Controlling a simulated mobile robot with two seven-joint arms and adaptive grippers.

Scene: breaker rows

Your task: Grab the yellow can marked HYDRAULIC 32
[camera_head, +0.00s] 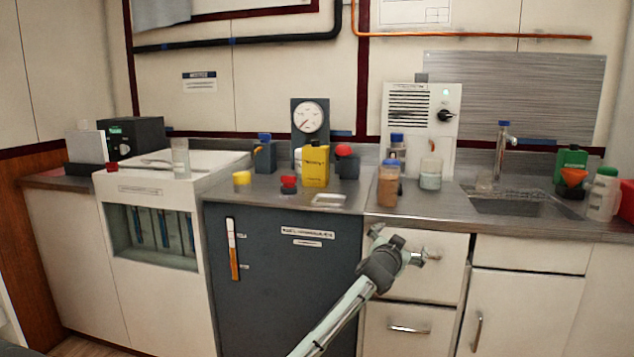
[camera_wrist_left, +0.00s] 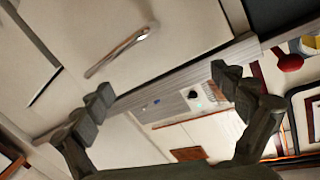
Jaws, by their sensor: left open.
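The yellow can (camera_head: 315,168) stands upright on the counter over the dark cabinet in the head view. Its dark lettering is too small to read. My left gripper (camera_head: 404,245) is in front of the drawers, below the counter edge and to the right of the can, apart from it. In the left wrist view its two fingers (camera_wrist_left: 165,85) are spread with nothing between them. A yellow-and-white thing (camera_wrist_left: 310,43) is cut off at that view's right edge; I cannot tell what it is. My right gripper is not in view.
Close around the can stand a blue container (camera_head: 264,156), a red-capped jar (camera_head: 289,185), a dark red-topped container (camera_head: 347,163) and a clear tray (camera_head: 328,200). A yellow-lidded jar (camera_head: 242,181) is left of it. An amber bottle (camera_head: 388,186) stands to the right. A drawer handle (camera_wrist_left: 115,53) is near my left gripper.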

